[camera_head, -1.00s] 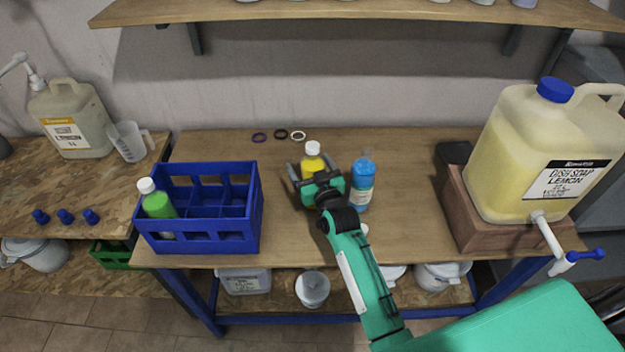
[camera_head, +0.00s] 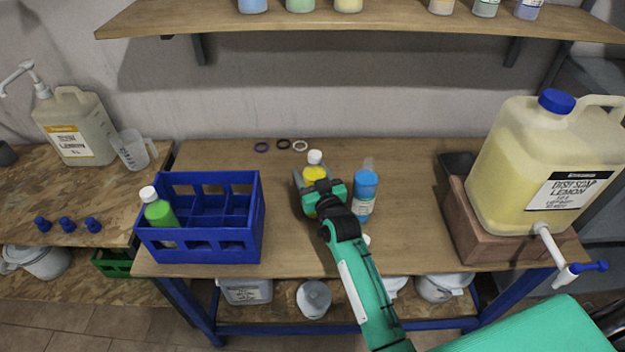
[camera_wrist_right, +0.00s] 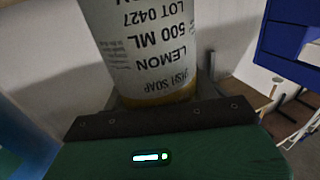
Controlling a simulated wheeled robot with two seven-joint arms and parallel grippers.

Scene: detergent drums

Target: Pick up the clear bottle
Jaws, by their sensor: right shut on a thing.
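A bottle of yellow liquid with a white cap (camera_head: 314,173) stands upright on the middle of the workbench; no bottle in view is plainly empty and clear. My right gripper (camera_head: 313,187) is shut on this bottle, its fingers at the bottle's sides. The gripper hides the bottle's lower part in the head view, so I cannot tell whether its base touches the wood. In the right wrist view the bottle (camera_wrist_right: 140,50) fills the upper middle, with a white label reading lemon dish soap, 500 ml. My left gripper is not in view.
A blue bottle (camera_head: 364,190) stands close on the right. A blue crate (camera_head: 200,248) with a green bottle (camera_head: 160,212) is on the left. A large soap drum (camera_head: 510,170) sits on a brown block at right. Several small rings (camera_head: 283,144) lie behind.

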